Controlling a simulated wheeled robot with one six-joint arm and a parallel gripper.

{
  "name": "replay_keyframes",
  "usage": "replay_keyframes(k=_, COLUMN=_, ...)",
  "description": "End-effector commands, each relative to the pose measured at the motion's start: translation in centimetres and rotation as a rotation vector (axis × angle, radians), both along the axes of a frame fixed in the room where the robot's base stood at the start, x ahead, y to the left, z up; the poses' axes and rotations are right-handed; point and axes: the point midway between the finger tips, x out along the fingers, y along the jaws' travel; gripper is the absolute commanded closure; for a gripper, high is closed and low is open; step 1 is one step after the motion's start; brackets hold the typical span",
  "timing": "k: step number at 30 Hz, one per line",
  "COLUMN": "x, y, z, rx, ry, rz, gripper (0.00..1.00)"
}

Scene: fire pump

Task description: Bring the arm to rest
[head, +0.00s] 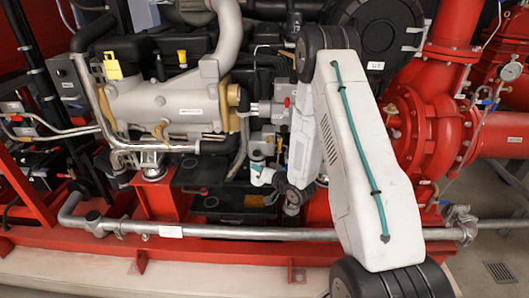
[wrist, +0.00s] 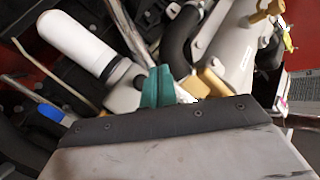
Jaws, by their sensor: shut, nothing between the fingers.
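My gripper (wrist: 158,86) shows in the wrist view as two teal fingers side by side, shut and empty. My white arm (head: 370,170) spans the middle right of the head view, bent at a dark upper joint and reaching down in front of the pump set. Its wrist end is low in front of the engine; the fingers are hard to make out there. In the wrist view the fingers stand in front of engine parts; I cannot tell whether they touch any.
The grey engine (head: 165,100) with a yellow tag (head: 112,66) stands left of my arm. A red pump casing (head: 435,125) stands to its right. A grey horizontal pipe (head: 270,234) runs along the red base frame (head: 230,252). A white cylinder (wrist: 73,43) is left of the fingers. Open floor lies lower right.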

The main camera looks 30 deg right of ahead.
Motion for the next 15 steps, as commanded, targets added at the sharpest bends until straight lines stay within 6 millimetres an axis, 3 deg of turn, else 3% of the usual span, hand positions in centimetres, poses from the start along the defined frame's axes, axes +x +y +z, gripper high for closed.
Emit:
replay_keyframes(k=10, x=0.0, y=0.0, z=-0.1, rx=-0.011, ry=0.002, rz=0.001, gripper=1.0)
replay_keyframes(k=13, x=-0.3, y=-0.2, z=-1.6, rx=-0.056, ry=0.07, rz=0.0, gripper=1.0)
replay_keyframes(k=15, x=-1.0, y=-0.6, z=-3.8, rx=-0.107, ry=0.173, rz=-0.008, gripper=1.0)
